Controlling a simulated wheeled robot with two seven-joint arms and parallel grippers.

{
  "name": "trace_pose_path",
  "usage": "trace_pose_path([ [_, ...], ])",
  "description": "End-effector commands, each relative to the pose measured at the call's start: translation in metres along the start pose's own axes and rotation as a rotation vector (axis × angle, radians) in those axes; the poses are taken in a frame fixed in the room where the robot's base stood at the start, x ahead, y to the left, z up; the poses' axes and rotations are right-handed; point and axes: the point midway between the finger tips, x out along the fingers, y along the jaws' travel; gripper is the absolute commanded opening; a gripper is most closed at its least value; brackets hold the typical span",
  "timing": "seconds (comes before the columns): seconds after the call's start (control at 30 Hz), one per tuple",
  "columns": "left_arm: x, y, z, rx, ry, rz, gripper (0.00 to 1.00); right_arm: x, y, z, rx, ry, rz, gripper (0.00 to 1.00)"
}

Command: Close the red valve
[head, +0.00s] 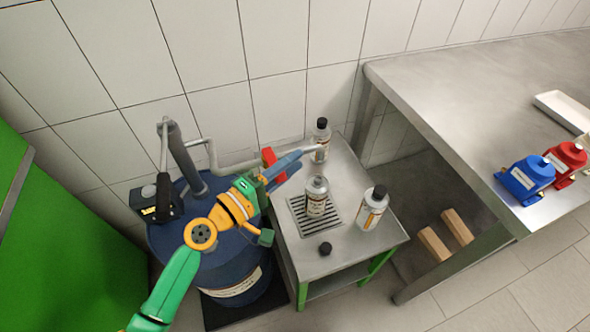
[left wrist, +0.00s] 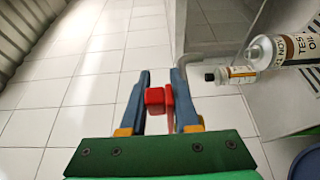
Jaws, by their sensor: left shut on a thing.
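The red valve (head: 269,157) sits on the grey pipe that runs from the pump on the blue drum toward the small steel table. My left gripper (head: 290,164) reaches it from the lower left, with its blue fingers at the valve. In the left wrist view, the red valve handle (left wrist: 155,97) lies between the two fingers of my left gripper (left wrist: 158,98), which is shut on it. The fingers partly hide the valve in the head view. My right gripper is not in view.
A blue drum (head: 222,275) with a pump stands below my left arm. A larger steel bench (head: 450,85) at right holds a blue pump (head: 525,180) and a red pump (head: 568,160).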

Motion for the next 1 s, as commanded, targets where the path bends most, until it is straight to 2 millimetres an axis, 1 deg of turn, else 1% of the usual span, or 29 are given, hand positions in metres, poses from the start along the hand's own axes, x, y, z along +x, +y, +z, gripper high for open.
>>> trace_pose_path([
  [0.03, -0.002, 0.001, -0.004, 0.008, -0.016, 0.018, 0.0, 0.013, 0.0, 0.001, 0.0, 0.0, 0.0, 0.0],
  [0.07, -0.003, 0.002, -0.004, 0.008, -0.03, 0.017, 0.0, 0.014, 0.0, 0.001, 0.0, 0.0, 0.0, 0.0],
  [0.2, -0.004, 0.009, -0.003, 0.005, -0.054, 0.017, 0.0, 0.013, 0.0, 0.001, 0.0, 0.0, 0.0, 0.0],
  [0.4, -0.004, 0.011, -0.003, 0.006, -0.051, 0.02, 0.0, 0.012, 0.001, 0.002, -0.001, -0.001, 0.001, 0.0],
  [0.43, -0.004, 0.011, -0.003, 0.006, -0.051, 0.02, 0.35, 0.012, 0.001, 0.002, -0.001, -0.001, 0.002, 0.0],
  [0.5, -0.004, 0.01, -0.003, 0.006, -0.051, 0.018, 0.51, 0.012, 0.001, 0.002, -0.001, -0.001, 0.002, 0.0],
  [0.83, -0.006, 0.004, -0.002, 0.004, -0.055, 0.008, 0.51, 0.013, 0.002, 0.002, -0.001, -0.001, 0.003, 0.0],
  [0.87, -0.009, 0.004, -0.002, 0.004, -0.054, 0.007, 0.51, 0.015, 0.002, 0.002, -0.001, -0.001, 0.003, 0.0],
  [0.93, -0.021, 0.001, -0.003, 0.007, -0.054, 0.006, 0.51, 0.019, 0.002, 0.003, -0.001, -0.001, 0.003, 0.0],
  [1.0, -0.037, 0.0, -0.004, 0.006, -0.053, 0.006, 0.51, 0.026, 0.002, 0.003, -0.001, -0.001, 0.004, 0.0],
])
